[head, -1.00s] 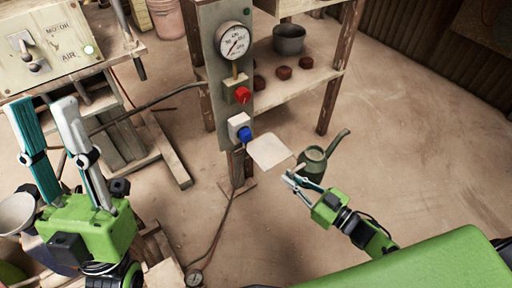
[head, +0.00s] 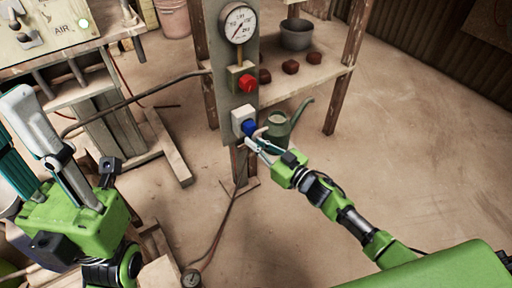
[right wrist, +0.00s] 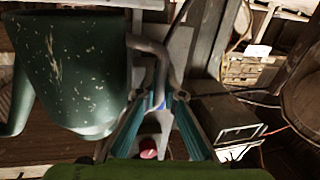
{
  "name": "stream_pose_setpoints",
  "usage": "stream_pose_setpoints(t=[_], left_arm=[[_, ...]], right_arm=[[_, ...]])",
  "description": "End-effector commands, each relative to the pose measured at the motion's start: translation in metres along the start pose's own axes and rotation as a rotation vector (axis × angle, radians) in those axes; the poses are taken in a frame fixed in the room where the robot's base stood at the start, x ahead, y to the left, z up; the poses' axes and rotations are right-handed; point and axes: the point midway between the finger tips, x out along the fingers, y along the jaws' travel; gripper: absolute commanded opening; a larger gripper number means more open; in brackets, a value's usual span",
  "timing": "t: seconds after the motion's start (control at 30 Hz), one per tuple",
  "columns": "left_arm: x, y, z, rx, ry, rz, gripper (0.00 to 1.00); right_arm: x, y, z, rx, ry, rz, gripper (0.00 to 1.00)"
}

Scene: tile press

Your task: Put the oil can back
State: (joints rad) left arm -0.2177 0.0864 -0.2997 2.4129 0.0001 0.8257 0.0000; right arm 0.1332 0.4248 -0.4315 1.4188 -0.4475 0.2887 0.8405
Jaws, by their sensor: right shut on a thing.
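The dark green oil can (head: 278,128), with a long spout rising to the right, is held in front of the grey panel beside the blue knob. My right gripper (head: 258,143) is shut on its handle. In the right wrist view the speckled can body (right wrist: 72,70) fills the left, and its grey handle (right wrist: 160,58) runs down between my right fingers (right wrist: 158,105). The pale square plate seen earlier below the blue knob is hidden; I cannot tell whether the can touches it. My left gripper (head: 10,115) is open and empty at the left.
The grey panel (head: 225,70) carries a gauge (head: 239,24), a red knob (head: 246,83) and a blue knob (head: 249,127). Behind it, a wooden shelf (head: 320,78) holds a grey pot (head: 297,35) and several reddish pucks. The floor at right is clear.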

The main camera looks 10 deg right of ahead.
Motion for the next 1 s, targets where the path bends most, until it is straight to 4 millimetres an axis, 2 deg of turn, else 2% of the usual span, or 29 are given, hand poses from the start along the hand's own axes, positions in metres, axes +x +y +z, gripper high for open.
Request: stream_pose_setpoints(t=[0.03, 0.47, 0.5, 0.53, 0.9, 1.0], left_arm=[[-0.0012, 0.0003, 0.0001, 0.001, 0.011, 0.004, 0.29], [0.0012, 0.0007, 0.0007, 0.002, 0.016, 0.008, 0.29], [0.0025, 0.0008, 0.0004, 0.002, 0.018, 0.008, 0.29], [0.0026, 0.0008, 0.0004, 0.002, 0.017, 0.008, 0.29], [0.0043, 0.0009, -0.0002, 0.001, 0.019, 0.008, 0.29], [0.0076, 0.0007, -0.0017, 0.001, 0.021, 0.007, 0.29]], right_arm=[[-0.0020, 0.0006, 0.0063, -0.001, -0.002, 0.001, 0.00], [-0.0024, 0.0007, 0.0080, 0.000, -0.002, 0.001, 0.00], [-0.0030, 0.0006, 0.0088, 0.002, -0.006, 0.002, 0.19], [-0.0030, 0.0006, 0.0087, 0.002, -0.006, 0.002, 0.25], [-0.0030, 0.0006, 0.0060, 0.002, -0.005, 0.002, 0.25], [-0.0119, 0.0006, 0.0059, 0.003, -0.008, 0.002, 0.25]])
